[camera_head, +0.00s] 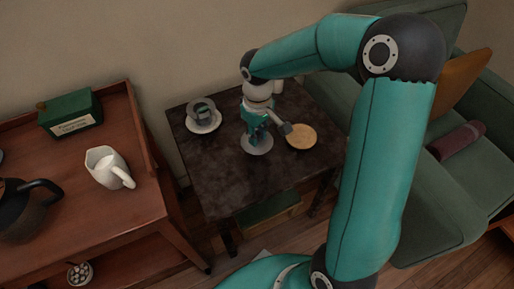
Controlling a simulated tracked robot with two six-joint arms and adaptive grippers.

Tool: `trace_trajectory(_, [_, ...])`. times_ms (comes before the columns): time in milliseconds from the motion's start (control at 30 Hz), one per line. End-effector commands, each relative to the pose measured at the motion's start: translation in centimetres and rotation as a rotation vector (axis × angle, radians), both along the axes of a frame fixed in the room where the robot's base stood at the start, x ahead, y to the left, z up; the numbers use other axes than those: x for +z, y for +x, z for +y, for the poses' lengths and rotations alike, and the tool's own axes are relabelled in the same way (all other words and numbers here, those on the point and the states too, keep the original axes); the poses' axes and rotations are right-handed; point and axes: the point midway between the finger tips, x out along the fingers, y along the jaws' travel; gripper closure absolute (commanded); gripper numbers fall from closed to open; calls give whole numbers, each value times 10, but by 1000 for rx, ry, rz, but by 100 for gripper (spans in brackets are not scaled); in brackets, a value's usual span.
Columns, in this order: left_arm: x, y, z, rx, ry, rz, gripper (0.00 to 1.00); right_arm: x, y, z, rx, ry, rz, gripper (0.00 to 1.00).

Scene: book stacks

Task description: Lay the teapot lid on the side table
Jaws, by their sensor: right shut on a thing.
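My right gripper (258,133) points down over the dark side table (225,185) and is shut on a pale round disc, which I take to be the teapot lid (258,149). The gripper hides part of the lid. The lid is at or just above the tabletop; I cannot tell whether it touches. A dark teapot (22,218) with a black handle stands on the wooden cabinet, cut by the left edge. My left gripper is not in view.
A grey cup on a white saucer (205,125) stands left of the gripper, and a round tan coaster (302,136) lies close on its right. The table's front is clear. A white jug (104,166) and green box (70,114) stand on the cabinet (95,225). A green sofa (455,190) is at right.

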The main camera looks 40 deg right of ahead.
Motion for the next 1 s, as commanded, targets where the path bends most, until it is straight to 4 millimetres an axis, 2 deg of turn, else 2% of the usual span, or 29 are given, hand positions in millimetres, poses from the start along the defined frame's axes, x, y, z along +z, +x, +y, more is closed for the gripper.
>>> trace_trajectory(233, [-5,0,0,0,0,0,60,-18,0,0,0,0,1,100])
trace_trajectory(500, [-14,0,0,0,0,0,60,-52,1,1,1,1,1,100])
trace_trajectory(867, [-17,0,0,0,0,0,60,-56,1,1,1,0,-1,100])
trace_trajectory(900, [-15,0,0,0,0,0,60,-54,1,1,1,0,-1,72])
trace_trajectory(1000, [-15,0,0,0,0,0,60,-54,1,1,2,0,-1,55])
